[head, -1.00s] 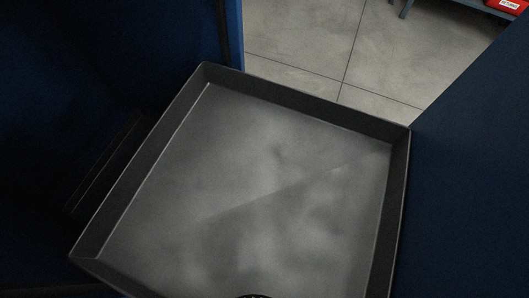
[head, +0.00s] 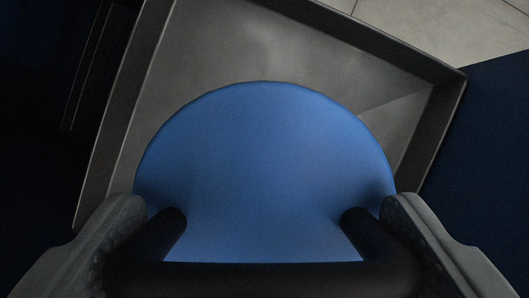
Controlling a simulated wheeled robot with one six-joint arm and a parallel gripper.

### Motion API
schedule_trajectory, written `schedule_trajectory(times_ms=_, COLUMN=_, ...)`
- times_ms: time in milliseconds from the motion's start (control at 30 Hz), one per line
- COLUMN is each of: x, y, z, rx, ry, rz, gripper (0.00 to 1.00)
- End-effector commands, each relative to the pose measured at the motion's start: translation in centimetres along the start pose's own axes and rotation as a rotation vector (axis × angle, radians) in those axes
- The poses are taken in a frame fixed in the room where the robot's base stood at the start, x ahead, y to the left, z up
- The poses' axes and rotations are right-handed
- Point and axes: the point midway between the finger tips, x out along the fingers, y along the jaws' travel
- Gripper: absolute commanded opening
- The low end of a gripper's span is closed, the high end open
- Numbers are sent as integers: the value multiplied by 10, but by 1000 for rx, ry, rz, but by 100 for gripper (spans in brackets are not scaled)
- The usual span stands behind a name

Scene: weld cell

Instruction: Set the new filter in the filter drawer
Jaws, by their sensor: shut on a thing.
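A blue rounded disc, the new filter (head: 265,150), fills the middle of the view. My gripper (head: 265,208) is shut on it, with one grey finger at its left edge and one at its right. A black bar with two short posts crosses the filter's near side; I cannot tell whether it belongs to the filter. The filter drawer (head: 118,110) is a shallow grey tray with raised walls, turned at an angle and open. The filter appears in front of and over the drawer, hiding its near part. I cannot tell whether they touch. The visible drawer floor is bare.
A dark blue panel (head: 490,150) lies to the right of the drawer. The left side is very dark, with a thin upright edge. Pale floor tiles (head: 440,20) show beyond the drawer at the top right.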

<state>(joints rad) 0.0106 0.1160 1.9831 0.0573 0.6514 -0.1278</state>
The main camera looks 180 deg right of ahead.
Motion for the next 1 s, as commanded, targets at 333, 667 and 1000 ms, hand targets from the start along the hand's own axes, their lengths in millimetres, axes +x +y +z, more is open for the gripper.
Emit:
schedule_trajectory(times_ms=333, x=34, y=0, z=14, rx=0, ry=1, rz=0, gripper=13)
schedule_trajectory(times_ms=667, x=62, y=0, z=25, rx=1, ry=0, rz=0, gripper=13)
schedule_trajectory(times_ms=1000, x=69, y=0, z=28, rx=1, ry=1, rz=0, gripper=13)
